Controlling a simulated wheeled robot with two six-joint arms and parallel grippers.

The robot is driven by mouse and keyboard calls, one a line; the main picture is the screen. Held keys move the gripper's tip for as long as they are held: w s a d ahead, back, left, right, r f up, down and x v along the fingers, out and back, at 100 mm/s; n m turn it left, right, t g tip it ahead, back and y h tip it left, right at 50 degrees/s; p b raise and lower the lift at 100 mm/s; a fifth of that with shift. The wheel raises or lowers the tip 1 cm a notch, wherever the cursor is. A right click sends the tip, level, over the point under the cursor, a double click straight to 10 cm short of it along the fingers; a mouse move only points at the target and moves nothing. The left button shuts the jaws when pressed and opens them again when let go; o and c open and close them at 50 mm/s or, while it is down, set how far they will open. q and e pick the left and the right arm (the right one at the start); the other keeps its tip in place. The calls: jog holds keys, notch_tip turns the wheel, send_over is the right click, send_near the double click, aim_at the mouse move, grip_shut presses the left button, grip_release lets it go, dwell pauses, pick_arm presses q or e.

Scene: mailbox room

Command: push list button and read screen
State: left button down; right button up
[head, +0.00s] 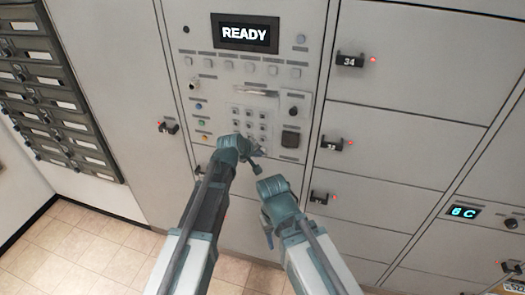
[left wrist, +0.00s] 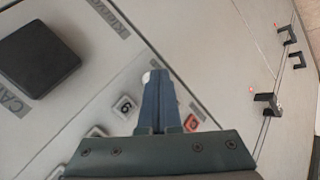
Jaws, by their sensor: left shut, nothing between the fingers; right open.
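The control panel's screen (head: 245,33) reads "READY" in white letters on black. A row of small grey buttons (head: 250,68) lies below it; their labels are too small to read, so I cannot tell which is the list button. My left gripper (head: 259,158) is low in front of the panel, near the keypad's lower edge. In the left wrist view it (left wrist: 159,78) is shut and empty, its tips near a small white round spot, with keypad keys (left wrist: 125,107) beside it. My right gripper (head: 268,238) is lower, in front of the lockers, its fingers hard to make out.
The keypad (head: 250,122) has coloured buttons (head: 201,121) on its left and a dark square (head: 291,137) on its right, which also shows large in the left wrist view (left wrist: 38,58). Locker doors with black handles (head: 350,60) stand to the right. Mail slots (head: 55,90) are at left.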

pick_arm(q)
jog(key=shift+w+d, duration=0.1)
jog(key=shift+w, duration=0.25)
dwell(0.7)
jog(key=shift+s, duration=0.1)
dwell(0.4)
jog(key=shift+s+a, duration=0.25)
jog(key=shift+s, duration=0.45)
jog(key=s, duration=0.1)
jog(key=s+a, duration=0.1)
jog(key=s, duration=0.2)
jog(key=shift+s+a, duration=0.25)
jog(key=shift+s, duration=0.1)
dwell(0.8)
